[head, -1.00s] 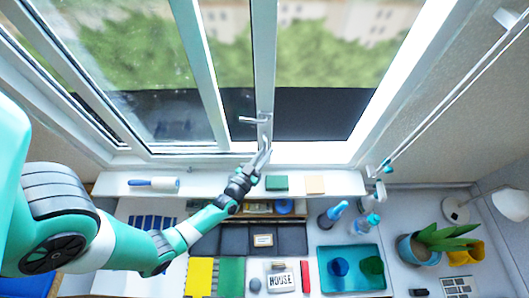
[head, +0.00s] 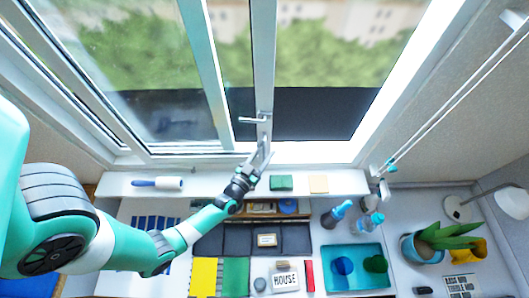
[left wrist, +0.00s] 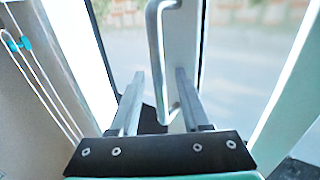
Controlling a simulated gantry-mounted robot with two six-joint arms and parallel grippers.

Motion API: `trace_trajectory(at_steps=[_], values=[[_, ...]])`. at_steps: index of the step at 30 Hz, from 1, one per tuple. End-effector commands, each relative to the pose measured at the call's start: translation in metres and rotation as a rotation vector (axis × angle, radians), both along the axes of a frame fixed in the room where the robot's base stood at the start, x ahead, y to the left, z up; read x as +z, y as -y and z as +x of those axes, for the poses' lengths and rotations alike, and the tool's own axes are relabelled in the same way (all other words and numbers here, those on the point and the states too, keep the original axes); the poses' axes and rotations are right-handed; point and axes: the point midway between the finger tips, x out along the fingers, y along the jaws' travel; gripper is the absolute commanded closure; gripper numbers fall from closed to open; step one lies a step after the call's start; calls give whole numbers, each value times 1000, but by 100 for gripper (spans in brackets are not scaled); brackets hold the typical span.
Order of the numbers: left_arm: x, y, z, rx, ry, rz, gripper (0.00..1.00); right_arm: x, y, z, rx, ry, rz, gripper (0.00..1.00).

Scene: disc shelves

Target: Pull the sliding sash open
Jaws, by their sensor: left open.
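The sliding sash has a white upright stile (head: 264,60) right of the window's middle. Its metal handle (head: 253,119) shows on the stile in the head view. In the left wrist view the handle (left wrist: 157,55) is a bent upright bar standing off the stile. My left gripper (head: 263,150) reaches up to the lower part of the stile. In the left wrist view its two fingers (left wrist: 160,95) are apart, one on each side of the bar's lower part. Whether they touch it cannot be told. A wide opening lies right of the stile. My right gripper is out of view.
Bottles, a teal tray (head: 352,252) and a potted plant (head: 445,237) stand on the desk. A slanted rod (head: 450,100) is at the right.

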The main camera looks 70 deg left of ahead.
Motion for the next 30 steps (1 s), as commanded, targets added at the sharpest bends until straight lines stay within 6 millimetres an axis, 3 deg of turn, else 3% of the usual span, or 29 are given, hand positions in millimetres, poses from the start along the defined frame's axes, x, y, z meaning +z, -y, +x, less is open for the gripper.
trace_trajectory(at_steps=[5,18,30], values=[[0,9,-11,-2,-2,0,53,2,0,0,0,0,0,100],[0,64,-85,-6,-1,-2,53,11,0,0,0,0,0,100],[0,68,-94,0,0,0,53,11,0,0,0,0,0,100]])
